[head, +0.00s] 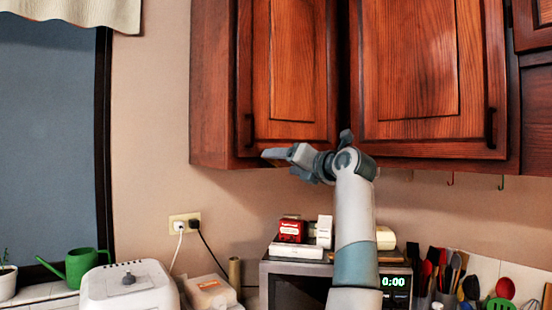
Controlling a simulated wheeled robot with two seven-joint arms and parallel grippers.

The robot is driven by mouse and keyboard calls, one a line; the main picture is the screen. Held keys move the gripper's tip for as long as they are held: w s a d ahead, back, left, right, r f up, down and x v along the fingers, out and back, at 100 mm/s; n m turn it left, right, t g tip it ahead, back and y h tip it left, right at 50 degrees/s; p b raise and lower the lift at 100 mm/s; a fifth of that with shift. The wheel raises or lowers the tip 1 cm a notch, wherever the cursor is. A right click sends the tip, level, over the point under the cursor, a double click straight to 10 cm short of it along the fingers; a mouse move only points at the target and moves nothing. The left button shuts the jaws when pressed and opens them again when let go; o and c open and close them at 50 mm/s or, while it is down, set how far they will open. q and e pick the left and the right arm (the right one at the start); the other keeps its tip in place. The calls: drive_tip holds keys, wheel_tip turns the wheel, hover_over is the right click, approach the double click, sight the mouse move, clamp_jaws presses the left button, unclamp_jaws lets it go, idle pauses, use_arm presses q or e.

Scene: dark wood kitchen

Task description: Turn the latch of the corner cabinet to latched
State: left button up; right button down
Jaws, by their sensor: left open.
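The dark wood upper cabinet has a left door (290,75) and a wider right door (415,70); both look shut. A dark upright handle (249,131) is at the lower left of the left door, and another handle (491,128) is at the lower right of the right door. I cannot make out a separate latch. My left gripper (284,162) is open and empty, pointing left just below the bottom edge of the left door, to the right of and lower than its handle. My arm covers part of the doors' lower middle. My right gripper is not in view.
Below stand a microwave (300,290) with small boxes on top, a white appliance (128,290), a green watering can (80,266) and several utensils (450,270). A wall outlet (185,223) holds two plugs. The wall left of the cabinet is clear.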

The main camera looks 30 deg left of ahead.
sight(271, 162)
use_arm(q)
drive_tip(key=shift+p+x, duration=0.65)
drive_tip(key=shift+x, duration=1.55)
drive_tip(key=shift+c, duration=0.3)
drive_tip(key=c, duration=1)
